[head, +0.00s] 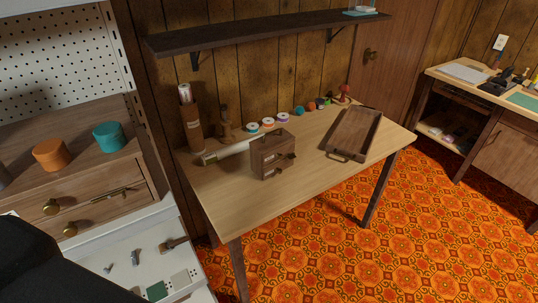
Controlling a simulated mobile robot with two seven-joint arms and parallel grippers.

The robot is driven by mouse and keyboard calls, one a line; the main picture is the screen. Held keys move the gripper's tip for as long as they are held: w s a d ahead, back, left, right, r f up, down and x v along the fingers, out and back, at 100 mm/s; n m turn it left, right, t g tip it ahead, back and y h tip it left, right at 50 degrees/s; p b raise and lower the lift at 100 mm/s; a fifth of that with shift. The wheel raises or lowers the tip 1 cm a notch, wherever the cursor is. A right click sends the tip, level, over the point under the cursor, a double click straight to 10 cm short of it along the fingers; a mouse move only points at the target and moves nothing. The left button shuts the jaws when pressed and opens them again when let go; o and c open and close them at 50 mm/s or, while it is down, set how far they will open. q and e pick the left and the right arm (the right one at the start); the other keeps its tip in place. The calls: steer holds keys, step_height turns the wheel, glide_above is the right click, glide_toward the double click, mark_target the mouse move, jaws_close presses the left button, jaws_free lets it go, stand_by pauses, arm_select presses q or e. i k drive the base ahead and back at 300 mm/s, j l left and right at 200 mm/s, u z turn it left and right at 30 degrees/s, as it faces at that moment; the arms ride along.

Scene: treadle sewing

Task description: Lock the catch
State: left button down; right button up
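I cannot tell for sure which part is the catch. A small wooden box (262,159) with two stacked drawer fronts stands on the wooden table (225,192), with small dark fittings (279,171) on its front. At the left, a wooden drawer front (88,212) carries a thin metal bar fitting (117,192) and brass knobs (51,207). Whether any fitting is locked is too small to tell. Neither gripper shows in the head view. A black shape at the lower left corner is probably part of my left arm.
A wooden tray (340,139) lies on the table's right side. Thread spools (267,123) and a brown holder (190,128) line the back. Orange (51,155) and teal (108,137) pots top the left cabinet. A dark shelf (250,31) overhangs the table. The patterned floor (400,245) is clear.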

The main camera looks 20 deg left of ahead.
mark_target(291, 156)
steer(key=i+l+u, duration=0.1)
steer(key=l, duration=0.25)
steer(key=i+l+u, duration=0.15)
steer(key=l, duration=0.25)
steer(key=i+l+u, duration=0.1)
steer(key=l, duration=0.3)
steer(key=i+l+u, duration=0.1)
steer(key=i+l, duration=0.15)
steer(key=l, duration=0.2)
steer(key=i+l+u, duration=0.1)
steer(key=l, duration=0.3)
steer(key=i+l+u, duration=0.15)
steer(key=l, duration=0.3)
steer(key=k, duration=0.05)
